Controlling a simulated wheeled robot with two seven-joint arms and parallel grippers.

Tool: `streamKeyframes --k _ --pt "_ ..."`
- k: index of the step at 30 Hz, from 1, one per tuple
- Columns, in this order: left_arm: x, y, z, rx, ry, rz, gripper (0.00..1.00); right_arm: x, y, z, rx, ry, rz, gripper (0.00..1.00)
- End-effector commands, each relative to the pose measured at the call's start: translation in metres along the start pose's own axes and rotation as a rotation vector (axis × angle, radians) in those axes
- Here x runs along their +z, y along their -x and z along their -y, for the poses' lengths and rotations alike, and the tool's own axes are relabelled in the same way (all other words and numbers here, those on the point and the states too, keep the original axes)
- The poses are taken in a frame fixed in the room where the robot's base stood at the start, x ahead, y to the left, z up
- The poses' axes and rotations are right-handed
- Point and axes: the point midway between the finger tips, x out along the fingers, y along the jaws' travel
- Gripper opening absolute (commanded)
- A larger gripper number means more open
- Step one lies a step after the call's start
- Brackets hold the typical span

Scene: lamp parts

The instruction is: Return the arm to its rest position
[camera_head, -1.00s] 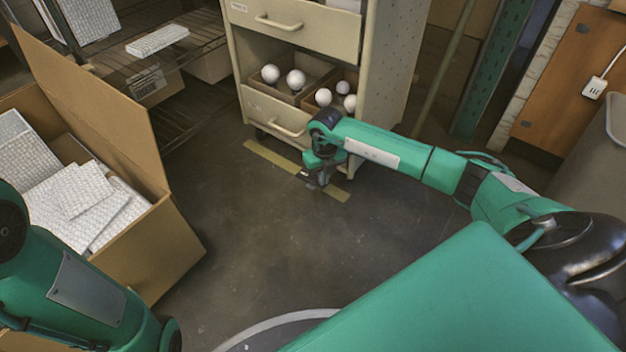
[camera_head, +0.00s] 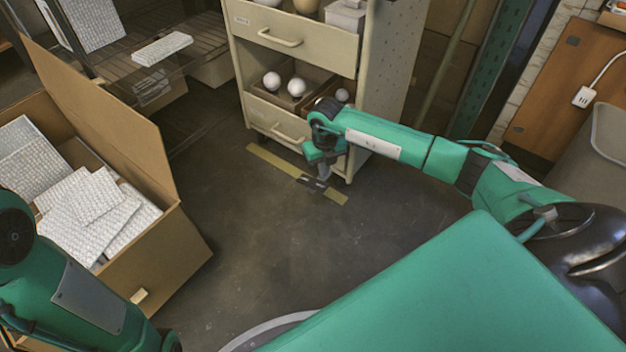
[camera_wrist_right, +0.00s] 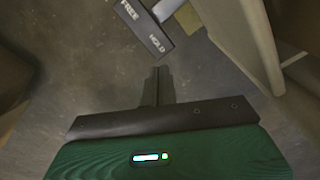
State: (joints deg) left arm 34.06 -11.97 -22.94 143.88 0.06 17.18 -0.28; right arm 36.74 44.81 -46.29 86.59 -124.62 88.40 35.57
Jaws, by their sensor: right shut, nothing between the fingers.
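My right arm reaches in from the right in the head view. Its gripper (camera_head: 320,181) points down, low in front of the beige cabinet (camera_head: 292,44). In the right wrist view the fingers (camera_wrist_right: 161,72) are together, with nothing between them. Just beyond the fingertips, apart from them in the picture, is a dark plate marked FREE and HOLD (camera_wrist_right: 145,27), at the cabinet's foot. My left arm shows at the lower left of the head view, but its gripper is out of frame.
The cabinet holds white globes (camera_head: 271,80) in an open bay. A cardboard box (camera_head: 165,243) with white textured panels stands left. A wire rack (camera_head: 190,62) is behind it. A grey bin (camera_head: 597,150) stands right. The floor (camera_head: 265,235) between is clear.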

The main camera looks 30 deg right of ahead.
Motion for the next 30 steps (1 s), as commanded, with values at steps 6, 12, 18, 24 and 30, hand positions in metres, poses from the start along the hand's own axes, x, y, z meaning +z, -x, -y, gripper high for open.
streamKeyframes --k 6,12,18,24,30 --pt "0.006 -0.008 0.003 0.0 0.001 0.012 0.16 0.0 0.015 0.0 0.0 0.0 0.0 0.0" --pt "0.006 -0.006 0.003 0.003 0.0 0.014 0.16 0.0 0.014 0.0 0.0 0.0 0.0 0.0" --pt "0.006 -0.006 0.002 0.004 -0.001 0.015 0.16 0.0 0.014 0.0 0.0 0.0 0.0 0.0" --pt "0.008 -0.008 0.004 0.0 -0.002 0.016 0.16 -0.003 0.015 -0.008 0.021 0.011 -0.006 0.0" --pt "0.02 -0.009 0.011 -0.009 -0.022 0.05 0.16 -0.046 0.033 -0.091 0.271 0.117 -0.078 0.0"
